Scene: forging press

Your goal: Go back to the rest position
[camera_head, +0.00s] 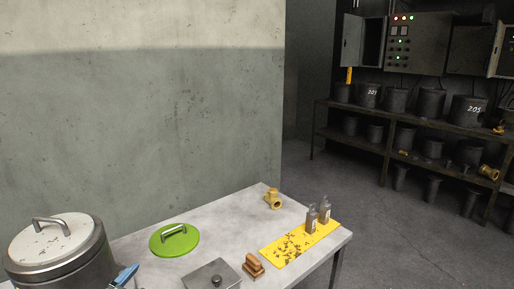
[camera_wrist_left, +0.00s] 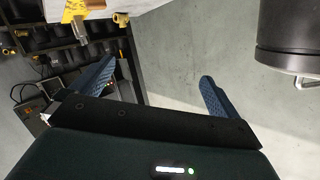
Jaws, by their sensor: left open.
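My left gripper (camera_wrist_left: 158,72) shows in the left wrist view with its two blue fingers apart and nothing between them. A blue finger of my left gripper (camera_head: 125,274) also shows at the bottom of the head view, close to the right side of the big dark pot (camera_head: 72,268). I cannot tell whether they touch. The pot has a pale lid with a metal handle, and its dark body (camera_wrist_left: 298,30) fills the upper right of the wrist view. My right gripper is in neither view.
A wall stands behind; shelves (camera_head: 388,145) with dark pots stand at right. The floor between is clear.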

